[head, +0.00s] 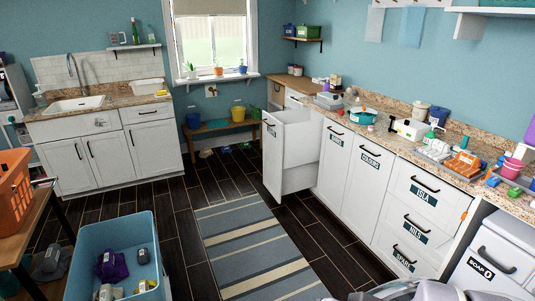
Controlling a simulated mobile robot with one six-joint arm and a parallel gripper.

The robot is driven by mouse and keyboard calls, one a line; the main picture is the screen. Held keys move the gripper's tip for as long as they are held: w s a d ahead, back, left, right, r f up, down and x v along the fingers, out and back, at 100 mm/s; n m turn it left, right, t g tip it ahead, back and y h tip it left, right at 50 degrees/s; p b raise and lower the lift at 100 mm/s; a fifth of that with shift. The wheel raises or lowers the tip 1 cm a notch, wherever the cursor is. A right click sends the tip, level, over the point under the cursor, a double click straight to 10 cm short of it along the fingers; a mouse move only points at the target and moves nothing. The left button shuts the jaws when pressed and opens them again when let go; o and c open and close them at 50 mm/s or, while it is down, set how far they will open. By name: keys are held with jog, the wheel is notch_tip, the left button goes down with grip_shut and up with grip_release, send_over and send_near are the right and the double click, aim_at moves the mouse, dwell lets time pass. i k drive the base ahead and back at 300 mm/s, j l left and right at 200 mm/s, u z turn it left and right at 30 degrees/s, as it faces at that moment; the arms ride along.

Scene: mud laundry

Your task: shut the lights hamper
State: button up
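A tall white pull-out hamper (300,145) stands out from the row of white cabinets, left of two closed labelled fronts. Its front panel (272,160) faces left, with a dark handle (270,130) near the top. Its label is not in sight, so I cannot read whether it says lights. The hamper's inside is mostly hidden. The closed front beside it has a small label (336,140) that is hard to read, and the one after it is marked COLORS (371,159). My gripper is not recognisable in view; only pale parts, probably mine, show at the bottom edge.
A striped rug (245,245) lies on the dark floor before the cabinets. A blue bin (118,240) with clothes and an orange basket (14,200) are at left. A wooden bench (220,130) with buckets stands under the window. Floor between rug and sink cabinet is clear.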

aim_at(292, 139)
jog(key=i+j+u, duration=0.15)
jog(key=i+j, duration=0.2)
jog(key=i+j+z, duration=0.2)
jog(key=i, duration=0.3)
jog(key=i+j+z, duration=0.15)
jog(key=i, duration=0.4)
jog(key=i+j+z, duration=0.2)
jog(key=i, duration=0.3)
jog(key=i+j+z, duration=0.15)
jog(key=i+j, duration=0.3)
jog(key=i+u, duration=0.15)
jog(key=i, duration=0.45)
jog(key=i+u, duration=0.15)
jog(key=i, duration=0.45)
jog(key=i+l+u, duration=0.15)
jog(key=i, duration=0.45)
jog(key=i+l+u, duration=0.15)
jog(key=i, duration=0.45)
jog(key=l, duration=0.1)
